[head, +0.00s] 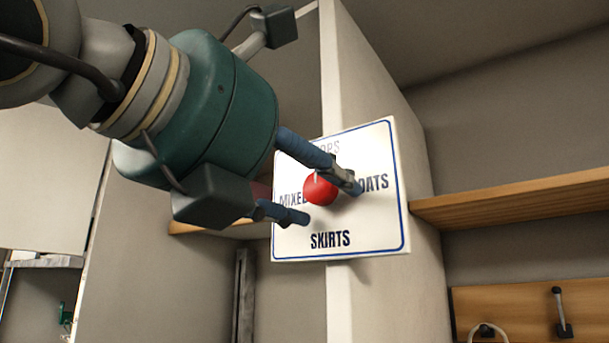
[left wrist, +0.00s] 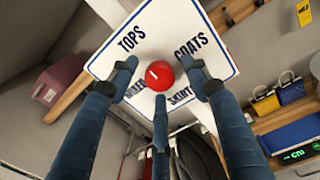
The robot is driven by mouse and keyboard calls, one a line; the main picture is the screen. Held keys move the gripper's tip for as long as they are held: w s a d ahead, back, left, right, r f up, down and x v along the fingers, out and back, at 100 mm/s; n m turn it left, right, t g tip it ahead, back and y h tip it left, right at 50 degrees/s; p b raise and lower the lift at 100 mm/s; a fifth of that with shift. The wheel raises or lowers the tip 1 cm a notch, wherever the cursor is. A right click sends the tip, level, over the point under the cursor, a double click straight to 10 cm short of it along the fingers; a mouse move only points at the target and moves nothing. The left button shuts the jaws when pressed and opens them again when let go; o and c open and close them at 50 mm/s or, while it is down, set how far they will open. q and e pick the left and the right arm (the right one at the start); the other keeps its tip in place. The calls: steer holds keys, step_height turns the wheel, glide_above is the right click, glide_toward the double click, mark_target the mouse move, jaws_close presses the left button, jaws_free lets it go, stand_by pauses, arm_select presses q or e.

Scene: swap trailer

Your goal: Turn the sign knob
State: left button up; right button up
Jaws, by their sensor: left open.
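The sign (head: 378,232) is a white square plate with a blue border, fixed to the front of an upright panel. It reads TOPS above, COATS right, SKIRTS below and MIXED left, partly covered by my fingers and the knob. The round red knob (head: 320,190) sits at its centre; its white mark is at the top, towards TOPS. My left gripper (head: 326,201) is open, its fingers spread around the knob. In the left wrist view the knob (left wrist: 163,79) shows between the fingers of my gripper (left wrist: 162,83), with gaps at both sides; contact with the lower finger is unclear. My right gripper is not in view.
A wooden shelf (head: 520,191) runs to the right of the panel, with a wooden hook rail (head: 520,300) below.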

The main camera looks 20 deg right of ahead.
arm_select(q)
steer(key=c, duration=1.1)
steer(key=shift+c, duration=0.2)
